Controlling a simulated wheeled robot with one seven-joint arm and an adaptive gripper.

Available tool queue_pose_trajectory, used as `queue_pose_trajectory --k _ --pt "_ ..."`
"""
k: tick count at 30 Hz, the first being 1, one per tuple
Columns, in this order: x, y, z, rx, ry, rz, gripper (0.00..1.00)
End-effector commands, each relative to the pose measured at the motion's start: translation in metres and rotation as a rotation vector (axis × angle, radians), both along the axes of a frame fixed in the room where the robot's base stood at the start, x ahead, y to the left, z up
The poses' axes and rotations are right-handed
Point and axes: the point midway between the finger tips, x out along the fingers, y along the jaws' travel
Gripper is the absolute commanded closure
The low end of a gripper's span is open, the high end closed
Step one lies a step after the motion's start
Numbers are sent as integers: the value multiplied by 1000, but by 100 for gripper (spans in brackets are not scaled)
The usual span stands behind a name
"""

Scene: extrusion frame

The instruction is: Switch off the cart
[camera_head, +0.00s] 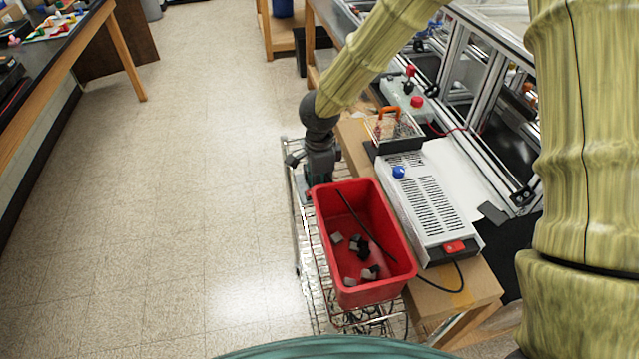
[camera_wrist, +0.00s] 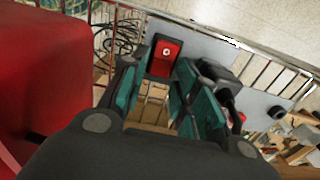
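A red switch (camera_wrist: 164,58) in a dark frame sits on a grey panel (camera_wrist: 205,45) in the wrist view. The wire cart (camera_head: 305,262) shows in the head view, under the red bin. My gripper (camera_wrist: 154,88) is open, its teal-padded fingers apart with nothing between them. The switch appears just beyond the fingertips, between them; I cannot tell if they touch it. In the head view my gripper (camera_head: 318,170) points down beside the bin's far end, and the switch is hidden there.
The red bin (camera_head: 335,238) holds several small grey and black pieces and a dark rod. It also fills the wrist view's left side (camera_wrist: 40,75). A workbench with a grey vented box (camera_head: 430,205) stands close on the right. The floor (camera_head: 170,180) to the left is clear.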

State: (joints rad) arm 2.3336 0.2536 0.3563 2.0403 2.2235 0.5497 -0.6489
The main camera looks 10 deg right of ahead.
Motion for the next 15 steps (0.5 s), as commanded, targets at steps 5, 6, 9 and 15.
queue_pose_trajectory --k 5,6,9,15 --pt "0 0 -4 0 0 0 70" --pt "0 0 -4 0 -1 0 70" --pt "0 0 -4 0 -1 0 70" --pt "0 0 -4 0 0 0 95"
